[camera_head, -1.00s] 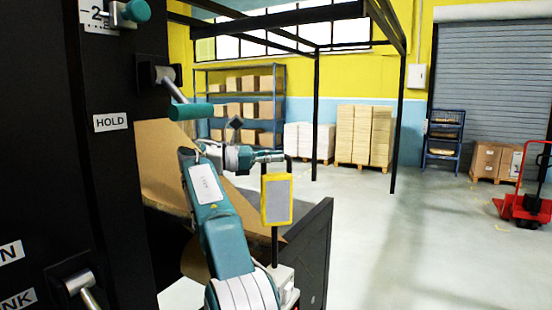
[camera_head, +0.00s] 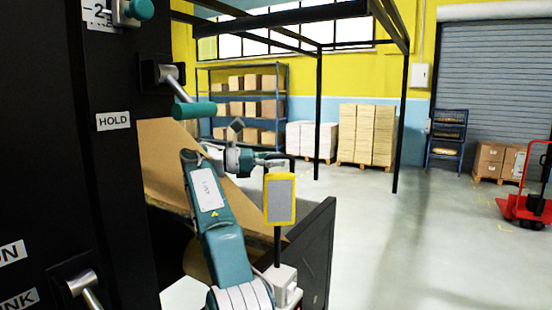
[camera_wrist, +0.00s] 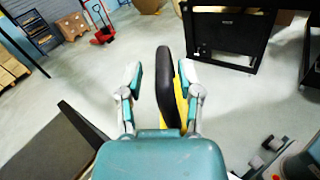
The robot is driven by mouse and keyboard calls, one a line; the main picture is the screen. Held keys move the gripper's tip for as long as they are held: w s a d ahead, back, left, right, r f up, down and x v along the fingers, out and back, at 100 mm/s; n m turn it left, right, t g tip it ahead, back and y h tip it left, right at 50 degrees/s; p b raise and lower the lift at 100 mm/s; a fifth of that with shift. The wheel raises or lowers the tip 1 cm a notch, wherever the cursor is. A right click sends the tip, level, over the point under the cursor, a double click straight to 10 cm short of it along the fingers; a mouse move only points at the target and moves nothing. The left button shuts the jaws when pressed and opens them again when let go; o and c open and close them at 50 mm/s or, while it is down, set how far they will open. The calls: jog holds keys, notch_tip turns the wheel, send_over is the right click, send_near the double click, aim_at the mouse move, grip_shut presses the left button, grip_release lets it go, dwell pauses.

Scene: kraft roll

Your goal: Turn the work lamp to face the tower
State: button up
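The work lamp (camera_head: 280,199) is a yellow-framed panel with a pale grey face, on a thin dark post in the head view. Its grey face is toward the head camera. In the wrist view its black and yellow body (camera_wrist: 166,92) stands edge-on between my fingers, closer to the right one. My gripper (camera_wrist: 161,75) is open around the lamp, with a clear gap on the left finger's side. In the head view my gripper (camera_head: 273,160) is at the lamp's top, its tips partly hidden. I cannot tell for sure which structure is the tower.
A black panel (camera_head: 110,190) with levers and a HOLD label stands close at left. A low dark wall (camera_head: 318,250) is beside the lamp. Brown sheet material slopes behind my arm. Open floor (camera_head: 400,240) lies right, with a red pallet jack (camera_head: 530,205) beyond.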

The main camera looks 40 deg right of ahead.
jog(key=shift+s+r, duration=0.2)
jog(key=shift+r, duration=0.15)
jog(key=shift+d+r+n+t+h, duration=0.15)
jog(key=shift+n+t+h, duration=0.15)
jog(key=shift+t, duration=0.2)
jog(key=shift+s+n+t+h, duration=0.1)
jog(key=shift+n+t+h, duration=0.25)
jog(key=shift+t, duration=0.35)
